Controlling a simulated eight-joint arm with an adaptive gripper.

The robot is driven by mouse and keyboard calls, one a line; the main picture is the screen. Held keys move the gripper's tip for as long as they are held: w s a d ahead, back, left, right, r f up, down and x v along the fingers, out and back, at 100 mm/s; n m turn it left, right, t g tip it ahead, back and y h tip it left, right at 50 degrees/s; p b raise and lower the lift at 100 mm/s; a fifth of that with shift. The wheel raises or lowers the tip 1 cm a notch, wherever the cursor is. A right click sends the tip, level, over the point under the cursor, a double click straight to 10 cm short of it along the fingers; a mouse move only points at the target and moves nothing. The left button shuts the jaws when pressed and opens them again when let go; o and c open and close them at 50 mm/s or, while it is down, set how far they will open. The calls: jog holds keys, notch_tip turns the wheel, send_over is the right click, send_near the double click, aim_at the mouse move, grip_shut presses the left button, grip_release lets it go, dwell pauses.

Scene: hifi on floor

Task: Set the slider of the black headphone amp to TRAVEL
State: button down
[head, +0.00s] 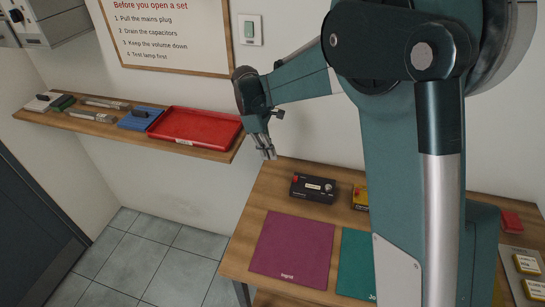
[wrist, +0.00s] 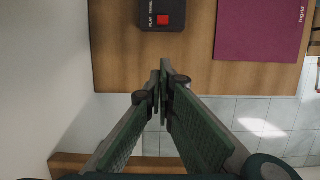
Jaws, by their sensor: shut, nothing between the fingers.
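In the wrist view part of the black amp (wrist: 174,9) shows at the top edge. Its red slider (wrist: 163,20) is beside a label that seems to read PLAY; a second, partly legible label, probably TRAVEL, is further up. My gripper (head: 268,154) is shut and empty, above and left of the amp, apart from it. In the wrist view the gripper's fingertips (wrist: 161,78) meet below the amp.
A purple mat marked Ingrid (head: 291,248) lies in front of the amp, a teal mat (head: 356,262) right of it. A wall shelf (head: 190,148) with a red tray (head: 196,127) is left of my gripper.

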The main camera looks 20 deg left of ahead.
aim_at(295, 179)
jog(key=x, duration=0.9)
jog(key=shift+f, duration=0.15)
jog(key=d, duration=0.2)
jog(key=shift+d+r+p, duration=0.2)
jog(key=shift+d+p, duration=0.05)
jog(key=shift+p, duration=0.15)
jog(key=shift+d+f, duration=0.1)
jog(key=shift+d, duration=0.6)
jog(key=shift+d, duration=0.1)
